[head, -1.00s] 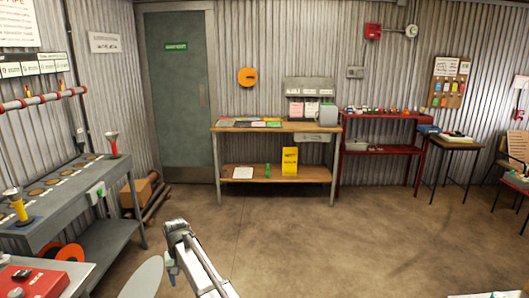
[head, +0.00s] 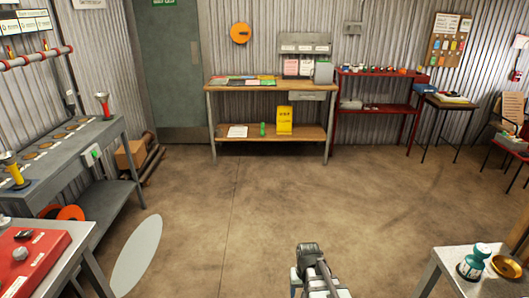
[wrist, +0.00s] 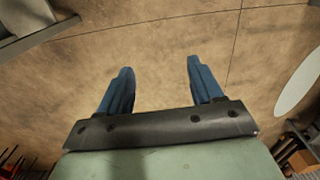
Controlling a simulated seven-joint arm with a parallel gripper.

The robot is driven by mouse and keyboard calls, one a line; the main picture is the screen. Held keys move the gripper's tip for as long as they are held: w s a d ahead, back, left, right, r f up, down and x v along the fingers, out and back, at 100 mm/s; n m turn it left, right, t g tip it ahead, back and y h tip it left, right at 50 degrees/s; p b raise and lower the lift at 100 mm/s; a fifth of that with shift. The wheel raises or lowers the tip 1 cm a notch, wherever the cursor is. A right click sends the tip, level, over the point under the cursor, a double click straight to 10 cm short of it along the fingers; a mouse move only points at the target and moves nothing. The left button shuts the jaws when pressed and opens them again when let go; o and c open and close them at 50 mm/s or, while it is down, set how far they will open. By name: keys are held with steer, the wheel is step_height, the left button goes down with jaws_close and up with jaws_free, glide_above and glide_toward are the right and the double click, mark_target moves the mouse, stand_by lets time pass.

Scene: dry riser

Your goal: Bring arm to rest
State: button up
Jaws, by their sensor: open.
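My arm (head: 312,268) shows at the bottom of the head view, right of centre, over bare floor. My gripper (wrist: 157,75) fills the middle of the wrist view. Its two blue fingers stand wide apart, with nothing between them. Brown concrete floor shows behind the fingers. The fingertips cannot be made out in the head view.
A grey table (head: 445,259) with a teal-and-white item (head: 472,262) stands at lower right. A red panel (head: 35,258) lies on a bench at lower left. A pale disc (head: 137,256) shows near it. A wooden workbench (head: 268,84) stands at the back. The middle floor is clear.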

steer(key=s+d+f+g, duration=0.1)
steer(key=s+f+g, duration=0.1)
steer(key=s+f, duration=0.5)
steer(key=s+d+f+g, duration=0.1)
steer(key=s+f, duration=0.6)
steer(key=s, duration=0.8)
steer(key=s+d+f+g, duration=0.1)
steer(key=s+f+g, duration=0.2)
steer(key=s+f, duration=0.4)
steer(key=s, duration=0.4)
steer(key=shift+d+f+g, duration=0.25)
steer(key=shift+d+g, duration=0.05)
steer(key=shift+g, duration=0.1)
